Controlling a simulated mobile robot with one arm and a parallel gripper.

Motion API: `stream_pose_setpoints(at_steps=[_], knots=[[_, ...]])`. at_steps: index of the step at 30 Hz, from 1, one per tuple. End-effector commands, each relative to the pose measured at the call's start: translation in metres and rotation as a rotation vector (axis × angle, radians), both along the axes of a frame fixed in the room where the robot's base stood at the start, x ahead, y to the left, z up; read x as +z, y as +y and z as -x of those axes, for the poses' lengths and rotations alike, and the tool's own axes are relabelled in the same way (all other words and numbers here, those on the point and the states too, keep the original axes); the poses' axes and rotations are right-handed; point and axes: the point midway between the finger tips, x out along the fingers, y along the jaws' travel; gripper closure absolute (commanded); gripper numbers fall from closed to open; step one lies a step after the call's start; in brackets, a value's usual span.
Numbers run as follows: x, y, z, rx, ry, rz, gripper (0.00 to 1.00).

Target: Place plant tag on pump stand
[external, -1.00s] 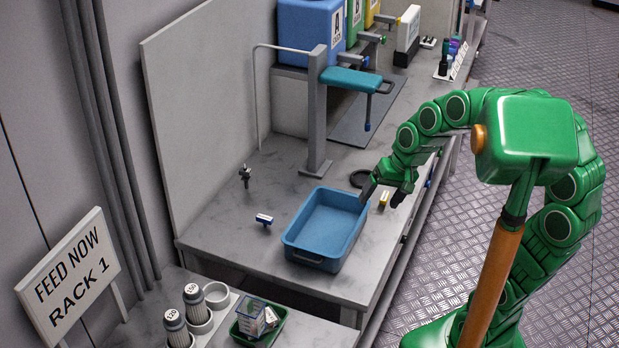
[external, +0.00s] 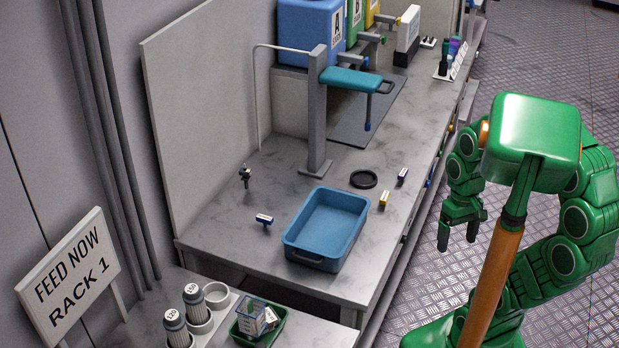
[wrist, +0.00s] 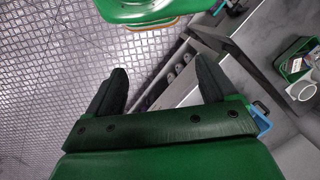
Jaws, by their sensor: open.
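Several small tag-like pieces stand on the grey bench: a yellow one (external: 384,199) right of the blue tub, a blue-and-white one (external: 402,176) behind it, and another blue-and-white one (external: 264,219) left of the tub. I cannot tell which is the plant tag. A grey post with a teal arm (external: 318,120), possibly the pump stand, rises at the bench's middle. My gripper (external: 458,234) hangs off the bench's right side, over the floor, apart from all the tags. It is open and empty; in the wrist view its fingers (wrist: 159,80) are spread with nothing between.
The blue tub (external: 298,256) sits at the bench's front, with a black ring (external: 363,179) behind it. Blue, green and yellow tanks stand at the back. A green tray (external: 275,334) and labelled bottles (external: 175,326) are at front left. The patterned floor (external: 540,60) at right is open.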

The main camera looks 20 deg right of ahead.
Motion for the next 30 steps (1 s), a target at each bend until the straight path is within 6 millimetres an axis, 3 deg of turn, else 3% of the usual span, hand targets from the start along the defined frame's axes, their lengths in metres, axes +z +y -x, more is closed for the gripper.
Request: stream_pose_setpoints(at_steps=[1,5,14,30], knots=[[0.002,-0.024,-0.003,-0.057,-0.009,0.082,0.15],[0.006,-0.02,-0.019,-0.078,-0.01,0.08,0.15],[0.024,0.0,-0.085,-0.172,-0.016,0.073,0.15],[0.027,0.054,-0.205,-0.341,0.003,0.061,0.15]])
